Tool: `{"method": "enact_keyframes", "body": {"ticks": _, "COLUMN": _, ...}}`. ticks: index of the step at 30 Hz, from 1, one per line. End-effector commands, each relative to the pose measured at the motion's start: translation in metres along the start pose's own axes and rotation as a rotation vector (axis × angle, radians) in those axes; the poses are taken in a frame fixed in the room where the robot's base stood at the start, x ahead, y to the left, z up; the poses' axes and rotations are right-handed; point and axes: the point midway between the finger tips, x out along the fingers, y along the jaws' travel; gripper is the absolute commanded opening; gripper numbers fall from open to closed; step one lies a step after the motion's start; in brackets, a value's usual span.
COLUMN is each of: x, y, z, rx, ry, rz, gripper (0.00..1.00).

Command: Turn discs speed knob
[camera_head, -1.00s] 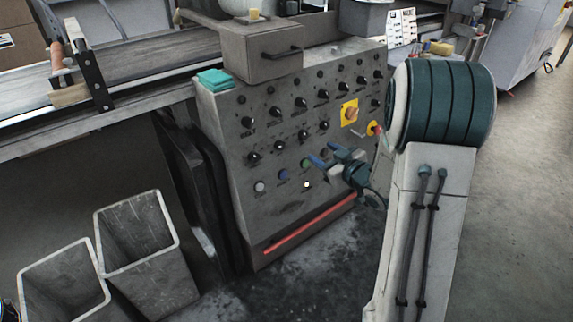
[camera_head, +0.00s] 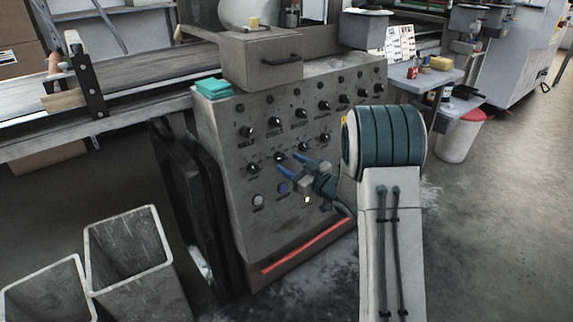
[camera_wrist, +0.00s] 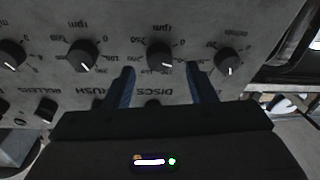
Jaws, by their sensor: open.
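The grey control panel (camera_head: 235,200) carries rows of black knobs. In the wrist view the panel's lettering is upside down, and a DISCS label (camera_wrist: 152,104) shows between my fingers. A black knob (camera_wrist: 160,55) with a white pointer line lies by the tips, between their lines. I cannot tell for certain which knob the label belongs to. My gripper (camera_head: 289,163) is open, its two blue fingers pointing at the panel's lower knob row; it also shows in the wrist view (camera_wrist: 160,68). The fingers appear empty; whether they touch the panel is unclear.
Other knobs flank the fingers, one on the left (camera_wrist: 82,54) and one on the right (camera_wrist: 229,61). Two grey bins (camera_head: 130,255) stand at lower left. Open floor lies right.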

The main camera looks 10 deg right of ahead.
Motion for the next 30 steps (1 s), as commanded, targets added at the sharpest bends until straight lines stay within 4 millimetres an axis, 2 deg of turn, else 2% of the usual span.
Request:
{"method": "enact_keyframes", "body": {"ticks": 1, "x": 0.008, "y": -0.001, "z": 0.001, "rx": -0.001, "ry": 0.001, "rz": -0.002, "gripper": 0.51}}
{"method": "enact_keyframes", "body": {"ticks": 6, "x": 0.023, "y": 0.0, "z": 0.001, "rx": -0.001, "ry": -0.001, "rz": -0.001, "gripper": 0.51}}
{"method": "enact_keyframes", "body": {"ticks": 16, "x": 0.027, "y": 0.0, "z": 0.0, "rx": 0.0, "ry": -0.001, "rz": 0.001, "gripper": 0.51}}
{"method": "enact_keyframes", "body": {"ticks": 17, "x": 0.027, "y": 0.0, "z": 0.0, "rx": 0.0, "ry": -0.001, "rz": 0.001, "gripper": 0.48}}
{"method": "enact_keyframes", "body": {"ticks": 21, "x": 0.027, "y": 0.0, "z": 0.0, "rx": 0.0, "ry": -0.001, "rz": 0.001, "gripper": 0.09}}
{"method": "enact_keyframes", "body": {"ticks": 22, "x": 0.027, "y": 0.0, "z": 0.0, "rx": 0.0, "ry": -0.001, "rz": 0.001, "gripper": 0.06}}
{"method": "enact_keyframes", "body": {"ticks": 30, "x": 0.026, "y": 0.0, "z": 0.0, "rx": 0.018, "ry": 0.0, "rz": 0.004, "gripper": 0.06}}
